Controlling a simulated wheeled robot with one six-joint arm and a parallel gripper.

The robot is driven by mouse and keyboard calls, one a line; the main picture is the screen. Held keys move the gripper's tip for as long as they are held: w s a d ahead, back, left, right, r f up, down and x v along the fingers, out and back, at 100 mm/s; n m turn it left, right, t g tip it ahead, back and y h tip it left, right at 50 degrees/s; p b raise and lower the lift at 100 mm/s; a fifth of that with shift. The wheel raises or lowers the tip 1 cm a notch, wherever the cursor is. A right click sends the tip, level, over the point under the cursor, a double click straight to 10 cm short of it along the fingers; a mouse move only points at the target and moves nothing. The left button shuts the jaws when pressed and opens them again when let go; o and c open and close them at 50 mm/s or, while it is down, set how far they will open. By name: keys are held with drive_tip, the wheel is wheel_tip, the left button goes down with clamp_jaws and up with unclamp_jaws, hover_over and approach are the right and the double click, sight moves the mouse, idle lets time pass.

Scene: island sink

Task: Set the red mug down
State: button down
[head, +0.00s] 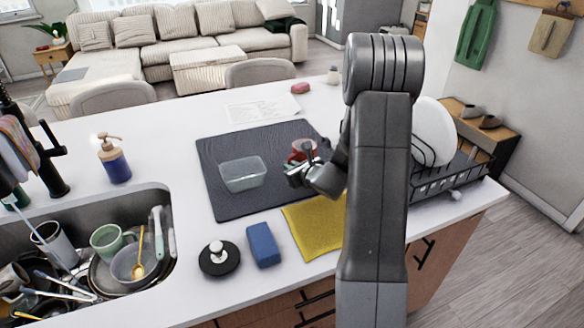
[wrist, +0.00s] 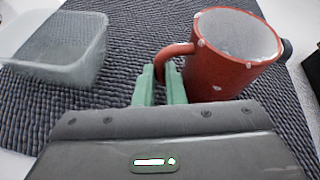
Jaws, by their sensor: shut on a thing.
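The red mug (wrist: 228,62) is upright in the wrist view, with its handle pointing left and a pale inside. My gripper (wrist: 160,84) is shut on the mug's handle, with one green finger on each side of it. In the head view the mug (head: 303,150) shows over the dark mat (head: 230,205), partly hidden by my gripper (head: 296,170). I cannot tell whether the mug's base touches the mat; the mug's lower part is partly hidden.
A clear plastic container (head: 243,176) stands on the mat, left of the mug. A dish rack (head: 450,178) with a white plate stands right. The sink (head: 165,200) holds several dishes.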

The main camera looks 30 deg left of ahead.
drive_tip(key=shift+f, duration=0.15)
drive_tip(key=c, duration=1.5)
unclamp_jaws()
drive_tip(key=shift+r, duration=0.25)
drive_tip(key=shift+s+d, duration=0.15)
drive_tip(key=shift+d, duration=0.2)
drive_tip(key=b+v, duration=0.1)
drive_tip(key=v, duration=1)
drive_tip(key=shift+s+r+b, duration=0.15)
drive_tip(key=shift+r+b, duration=0.05)
drive_tip(key=shift+b, duration=0.15)
